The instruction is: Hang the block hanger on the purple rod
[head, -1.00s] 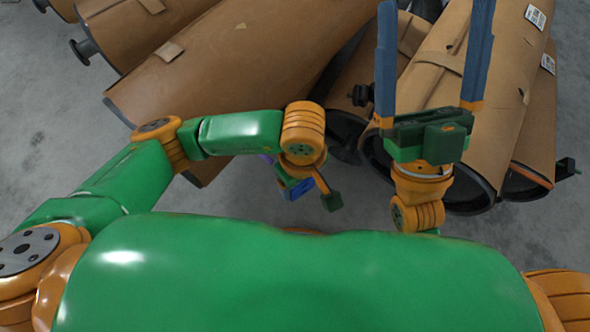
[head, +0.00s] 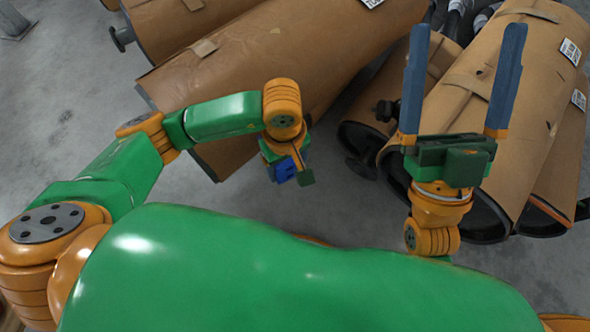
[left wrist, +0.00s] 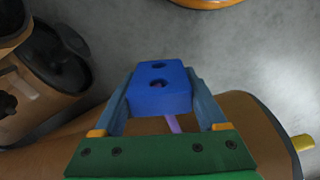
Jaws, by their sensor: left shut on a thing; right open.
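The block hanger is a blue block (left wrist: 160,90) with two holes, held between the fingers of my left gripper (left wrist: 163,76) in the left wrist view. It also shows in the head view (head: 284,170), partly covered by my gripper. A thin purple rod (left wrist: 174,124) shows just below the block, between the fingers. A purple tint shows inside the lower hole; I cannot tell whether the rod is inside it or behind it. The rod's ends are hidden. My right gripper (head: 458,82) is open and empty, fingers pointing up in the head view, in front of wrapped mufflers.
Brown-wrapped mufflers lie on the grey floor: a large one (head: 270,70) beyond my left arm, several more (head: 525,100) at right. A yellow rod end (left wrist: 303,142) shows at the right of the left wrist view. Bare floor (head: 320,195) lies between the arms.

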